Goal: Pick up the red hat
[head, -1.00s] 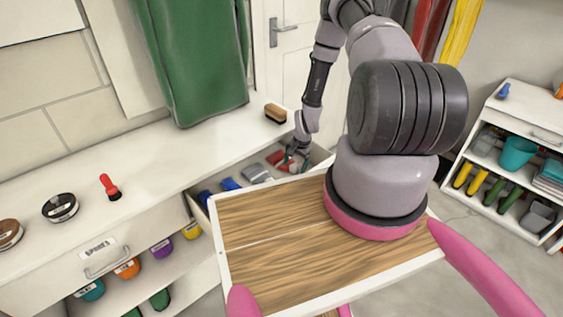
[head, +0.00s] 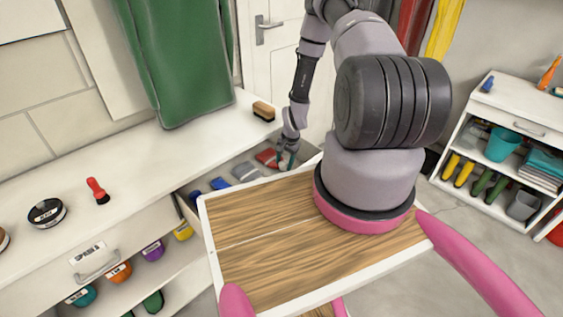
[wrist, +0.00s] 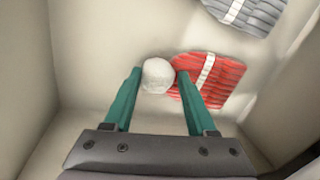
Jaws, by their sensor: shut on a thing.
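The red hat (wrist: 208,80) lies in the open drawer, a ribbed red knit with a white stripe and a round white pompom (wrist: 158,76). In the wrist view my gripper (wrist: 153,76) has its two green fingers on either side of the pompom and is shut on it. The rest of the hat spreads out to the right, partly behind the right finger. In the head view the red hat (head: 266,157) shows small at the drawer's far end, with my gripper (head: 286,160) just right of it.
A grey hat (wrist: 246,12) lies beyond the red one, and blue items (head: 219,184) lie farther left in the drawer (head: 180,200). The drawer walls are close around my gripper. A brush (head: 263,111) sits on the counter (head: 150,140) above. A low shelf (head: 500,150) stands right.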

